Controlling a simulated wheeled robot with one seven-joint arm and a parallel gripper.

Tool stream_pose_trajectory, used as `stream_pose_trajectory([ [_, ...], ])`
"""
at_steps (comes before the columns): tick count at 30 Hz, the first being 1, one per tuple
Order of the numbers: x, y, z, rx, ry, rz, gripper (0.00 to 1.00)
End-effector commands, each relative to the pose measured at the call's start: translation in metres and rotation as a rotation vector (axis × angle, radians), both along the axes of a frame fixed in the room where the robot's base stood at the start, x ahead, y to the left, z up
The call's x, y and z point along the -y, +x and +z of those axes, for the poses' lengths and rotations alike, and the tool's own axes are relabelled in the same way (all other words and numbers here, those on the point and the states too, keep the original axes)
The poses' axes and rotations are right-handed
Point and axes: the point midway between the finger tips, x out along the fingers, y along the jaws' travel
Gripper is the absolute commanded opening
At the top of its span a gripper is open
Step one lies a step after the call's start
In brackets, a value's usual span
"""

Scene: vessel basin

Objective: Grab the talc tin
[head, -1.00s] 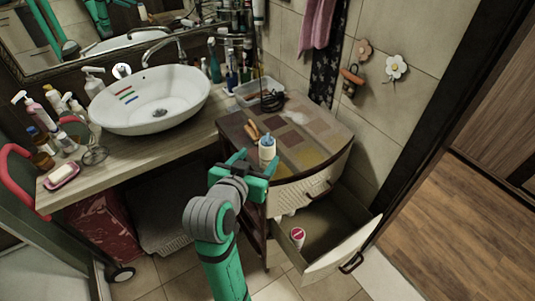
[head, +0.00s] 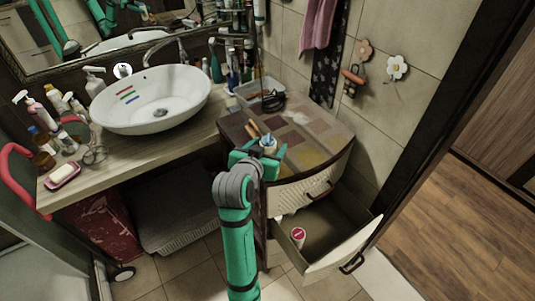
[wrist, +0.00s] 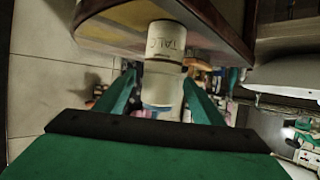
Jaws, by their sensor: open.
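The talc tin (head: 268,143) stands upright near the front left edge of the small cabinet's top. In the head view its blue-topped upper part shows and my gripper hides the lower part. In the wrist view the white tin (wrist: 164,58) appears upside down with TALC lettering. My gripper (head: 260,155) is at the tin in the head view. In the wrist view its green fingers (wrist: 160,84) are open, one on each side of the tin. A gap shows at least on the right; contact on the left is unclear.
The cabinet's drawer (head: 330,228) is pulled open, with a red-and-white round container (head: 298,235) inside. Brushes (head: 254,128) lie just behind the tin. A clear bin (head: 260,92) stands at the back. A white basin (head: 150,100) is on the counter to the left.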

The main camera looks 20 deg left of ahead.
Motion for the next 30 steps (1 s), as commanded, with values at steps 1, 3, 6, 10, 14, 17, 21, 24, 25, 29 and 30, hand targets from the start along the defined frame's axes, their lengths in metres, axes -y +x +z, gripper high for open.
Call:
stream_pose_trajectory([
  [1,0.0,0.0,0.0,0.0,0.0,0.0,0.62],
  [3,0.0,0.0,0.0,0.0,0.0,0.0,0.62],
  [6,0.0,0.0,0.0,0.0,0.0,0.0,0.55],
  [10,-0.001,0.0,0.0,0.0,0.0,0.001,0.23],
  [14,0.0,0.0,0.001,0.001,0.0,0.001,0.12],
  [17,-0.001,-0.001,0.001,0.001,0.0,0.002,0.12],
  [21,-0.002,-0.001,0.005,0.003,0.002,0.004,0.12],
  [24,-0.003,0.0,0.017,0.005,0.004,0.004,0.12],
  [25,-0.003,0.0,0.022,0.006,0.004,0.004,0.12],
  [29,-0.003,0.0,0.047,0.007,0.004,0.004,0.12],
  [30,-0.003,-0.001,0.054,0.006,0.004,0.004,0.12],
])
